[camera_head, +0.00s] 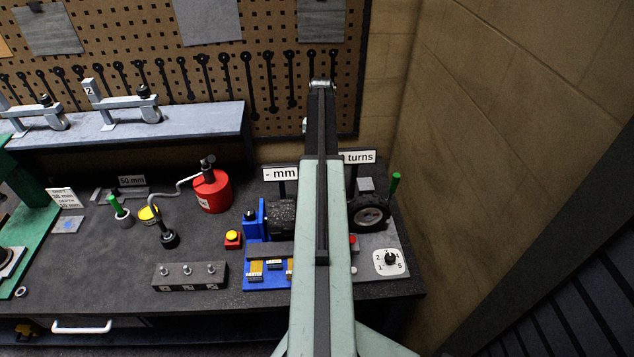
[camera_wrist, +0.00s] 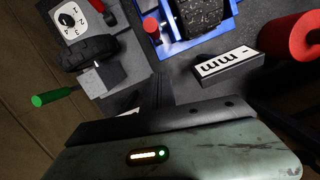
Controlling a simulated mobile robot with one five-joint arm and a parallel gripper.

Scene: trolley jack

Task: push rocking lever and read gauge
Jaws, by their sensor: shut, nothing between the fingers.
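In the head view, a lever with a green grip (camera_head: 395,181) stands beside a black wheel (camera_head: 369,215) at the right end of the bench; the grip also shows in the wrist view (camera_wrist: 50,98). Another green-handled piece (camera_head: 116,206) stands at the left. I cannot tell which is the rocking lever. A sign reading "- mm" (camera_head: 280,174) and one reading "turns" (camera_head: 359,157) stand at the back, partly covered by my arm; the mm sign shows in the wrist view (camera_wrist: 230,64).
A red cylinder (camera_head: 212,192) with a hose stands left of the blue fixture (camera_head: 256,224). A white numbered dial (camera_head: 390,262) lies at the bench's right front. A block with several studs (camera_head: 190,277) lies at the front. A wall closes the right side.

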